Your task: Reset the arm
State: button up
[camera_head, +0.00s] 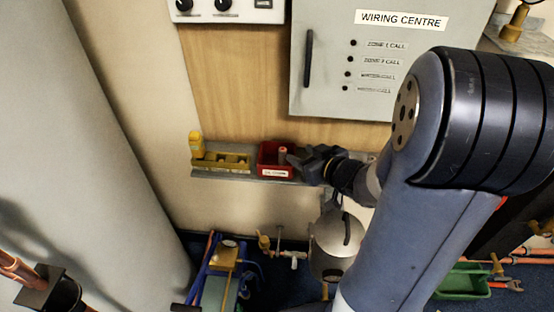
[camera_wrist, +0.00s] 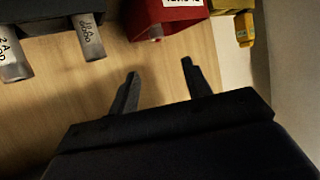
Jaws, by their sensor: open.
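My gripper (camera_head: 300,160) is at the shelf, just right of the red bin (camera_head: 268,160) in the head view. In the wrist view my gripper's two dark fingers (camera_wrist: 160,72) stand apart with nothing between them. The red bin also shows in the wrist view (camera_wrist: 162,20), beyond the fingertips. My arm comes in from the right and hides part of the shelf's right end.
A narrow shelf (camera_head: 235,176) carries a yellow holder (camera_head: 222,161) and a yellow item (camera_head: 196,145). The wiring centre box (camera_head: 330,80) hangs above. A grey pot-like vessel (camera_head: 328,258) is below. Dark grey blocks with labelled cylinders (camera_wrist: 90,38) show in the wrist view.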

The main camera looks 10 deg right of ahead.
aim_at(283, 150)
jog(key=shift+s+r, duration=0.1)
jog(key=shift+s, duration=0.2)
jog(key=shift+w, duration=0.15)
jog(key=b+x, duration=0.2)
jog(key=x, duration=0.8)
jog(key=shift+b, duration=0.35)
jog(key=r+p, duration=0.2)
jog(key=p, duration=0.1)
jog(key=shift+w+r, duration=0.25)
jog(key=shift+r, duration=0.05)
jog(key=shift+r+p, duration=1.3)
jog(key=shift+a, duration=0.1)
